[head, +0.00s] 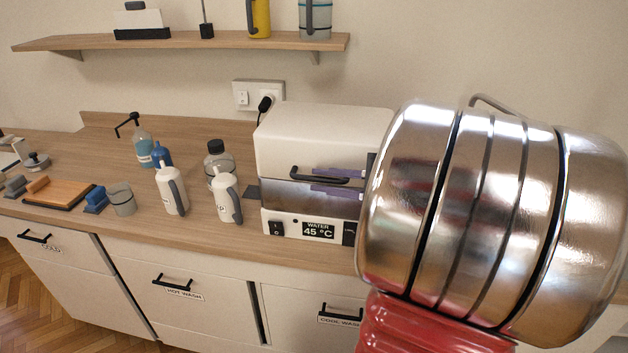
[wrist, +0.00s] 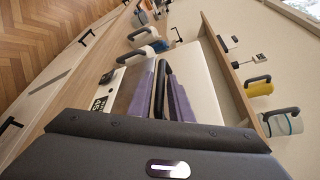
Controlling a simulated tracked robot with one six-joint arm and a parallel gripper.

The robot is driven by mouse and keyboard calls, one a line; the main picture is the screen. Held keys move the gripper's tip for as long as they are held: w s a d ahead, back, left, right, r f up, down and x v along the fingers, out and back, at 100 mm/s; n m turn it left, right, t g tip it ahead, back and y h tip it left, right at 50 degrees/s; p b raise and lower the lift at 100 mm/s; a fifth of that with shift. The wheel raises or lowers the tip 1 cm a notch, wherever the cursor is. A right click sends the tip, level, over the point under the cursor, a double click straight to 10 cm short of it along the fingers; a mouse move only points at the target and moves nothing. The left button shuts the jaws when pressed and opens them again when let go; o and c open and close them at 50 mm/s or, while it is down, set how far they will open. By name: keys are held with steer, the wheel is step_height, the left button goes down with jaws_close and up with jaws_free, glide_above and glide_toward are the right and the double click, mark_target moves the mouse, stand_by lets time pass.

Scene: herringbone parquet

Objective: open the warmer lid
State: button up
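The warmer (head: 322,140) is a white box on the counter with a steel band and a "WATER 45 °C" display on its front. Its lid is down. The black lid handle (head: 305,177) crosses the front. My gripper (head: 338,181) has purple fingers, one above and one below the right part of the handle. In the wrist view my gripper (wrist: 161,85) has its fingers close on both sides of the dark handle, apparently touching it. My own arm hides the warmer's right side in the head view.
A shelf (head: 190,41) hangs above. A plugged socket (head: 258,96) is behind.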

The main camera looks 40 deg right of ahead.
steer(key=shift+x, duration=1.35)
steer(key=shift+c, duration=0.5)
jaws_close()
steer(key=shift+a, duration=0.3)
steer(key=shift+d, duration=0.2)
